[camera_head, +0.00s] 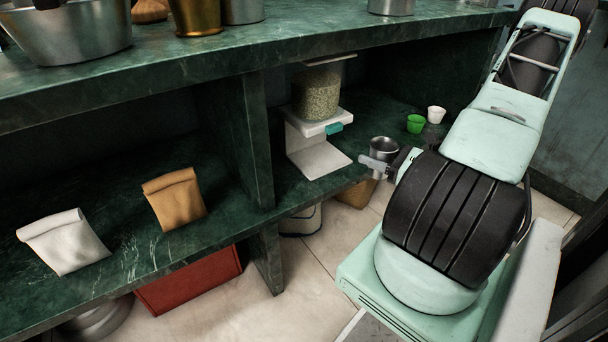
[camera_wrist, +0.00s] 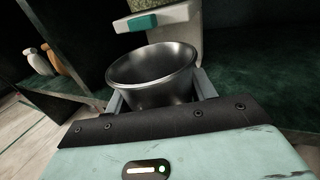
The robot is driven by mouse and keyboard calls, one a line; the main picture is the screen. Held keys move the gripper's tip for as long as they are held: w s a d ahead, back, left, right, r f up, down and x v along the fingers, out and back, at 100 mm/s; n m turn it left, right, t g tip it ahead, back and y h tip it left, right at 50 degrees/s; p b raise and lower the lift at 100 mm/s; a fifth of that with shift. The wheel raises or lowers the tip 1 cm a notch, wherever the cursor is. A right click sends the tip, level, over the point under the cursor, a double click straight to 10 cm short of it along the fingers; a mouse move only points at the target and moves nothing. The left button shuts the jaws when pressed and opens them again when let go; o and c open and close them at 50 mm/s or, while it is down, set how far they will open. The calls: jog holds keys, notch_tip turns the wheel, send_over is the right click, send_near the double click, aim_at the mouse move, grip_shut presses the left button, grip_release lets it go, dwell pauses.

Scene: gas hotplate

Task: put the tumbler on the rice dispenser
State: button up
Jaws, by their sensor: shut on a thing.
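The tumbler (camera_wrist: 153,72) is a dark metal cup, upright with its open mouth up, between the fingers of my gripper (camera_wrist: 160,95) in the wrist view. In the head view the tumbler (camera_head: 384,149) is held in front of the shelf, right of the rice dispenser. My gripper (camera_head: 385,165) is shut on it. The rice dispenser (camera_head: 318,158) stands on the lower shelf, white with a clear grain-filled container and a teal tab. In the wrist view its white body and teal tab (camera_wrist: 142,23) show just beyond the tumbler, which hides its lower part.
A green cup (camera_head: 415,124) and a white cup (camera_head: 436,114) stand on the lower shelf to the right. A vertical divider (camera_head: 238,140) is left of the dispenser. The upper counter (camera_head: 180,66) overhangs it. Two paper bags, one brown (camera_head: 174,199) and one white (camera_head: 64,242), stand left.

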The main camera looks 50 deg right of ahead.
jog(key=shift+f+b, duration=0.35)
jog(key=shift+f, duration=0.2)
jog(key=b, duration=0.6)
send_near(299, 135)
jog(key=shift+w+a+r, duration=0.1)
jog(key=shift+w+r, duration=0.4)
jog(key=shift+r, duration=0.35)
jog(key=w, duration=0.1)
jog(key=w+b, duration=0.1)
jog(key=w, duration=0.1)
jog(key=shift+w+a+f+b, duration=0.25)
jog(key=shift+a+f+b, duration=0.05)
jog(key=shift+b, duration=0.1)
jog(key=shift+s+f+b, duration=0.1)
jog(key=shift+f+b, duration=0.3)
jog(key=shift+f, duration=0.1)
jog(key=shift+r, duration=0.1)
jog(key=o, duration=1.1)
